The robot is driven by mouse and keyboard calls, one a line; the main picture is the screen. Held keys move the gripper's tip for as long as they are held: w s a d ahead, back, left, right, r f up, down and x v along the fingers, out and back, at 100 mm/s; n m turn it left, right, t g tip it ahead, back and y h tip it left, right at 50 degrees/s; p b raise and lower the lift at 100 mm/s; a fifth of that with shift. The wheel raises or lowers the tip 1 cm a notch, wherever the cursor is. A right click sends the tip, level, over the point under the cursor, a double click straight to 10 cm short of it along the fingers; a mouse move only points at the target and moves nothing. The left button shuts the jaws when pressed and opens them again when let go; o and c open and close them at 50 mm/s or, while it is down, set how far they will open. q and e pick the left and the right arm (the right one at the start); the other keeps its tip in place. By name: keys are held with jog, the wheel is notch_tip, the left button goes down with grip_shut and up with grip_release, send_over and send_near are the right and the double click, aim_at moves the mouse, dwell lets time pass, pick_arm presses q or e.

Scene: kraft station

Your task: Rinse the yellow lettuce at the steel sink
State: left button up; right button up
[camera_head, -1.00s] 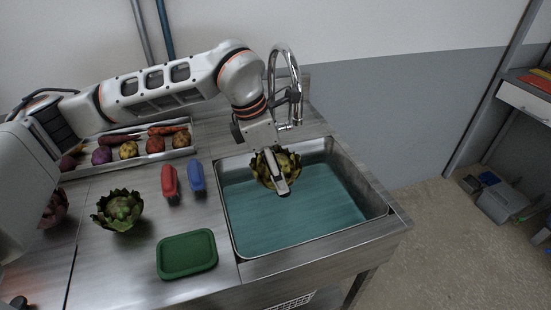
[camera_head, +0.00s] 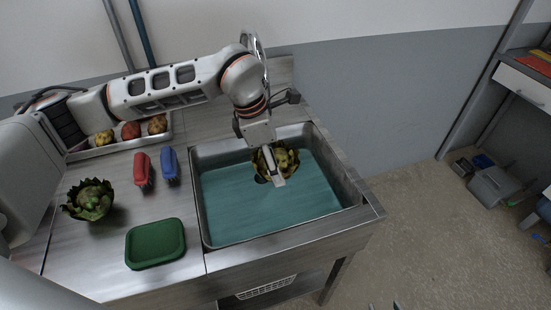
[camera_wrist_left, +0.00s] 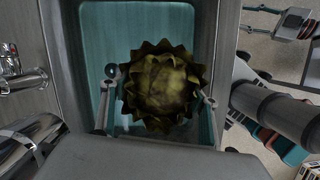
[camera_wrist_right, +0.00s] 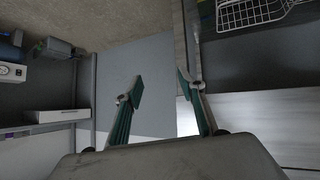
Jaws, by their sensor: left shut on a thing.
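The yellow lettuce (camera_head: 287,158), a ruffled yellow-green head, is held over the steel sink (camera_head: 350,199). My left gripper (camera_head: 276,172) is shut on it, with a finger on either side in the left wrist view (camera_wrist_left: 160,85). The lettuce (camera_wrist_left: 162,85) shows there above the teal sink surface; I cannot tell whether it touches that surface. The tap (camera_head: 252,42) at the back is partly hidden by my left arm, and no stream shows. My right gripper (camera_wrist_right: 160,88) is open and empty, its fingers apart, over floor and counter side. Only its tips (camera_head: 385,306) show in the head view.
The sink's front and right are clear.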

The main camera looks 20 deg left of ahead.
pick_arm(q)
jog(key=shift+f, duration=1.5)
notch_tip(320, 180, down, 2)
jog(key=shift+f+b, duration=0.15)
jog(key=shift+b, duration=0.15)
notch_tip(320, 180, down, 8)
jog(key=b, duration=0.4)
jog(key=shift+b, duration=0.3)
notch_tip(320, 180, down, 5)
jog(key=b, duration=0.3)
jog(key=shift+f+b, duration=0.8)
jog(key=shift+f, duration=0.05)
pick_arm(e)
notch_tip(320, 180, down, 8)
jog(key=a, duration=0.2)
jog(key=shift+y, duration=0.3)
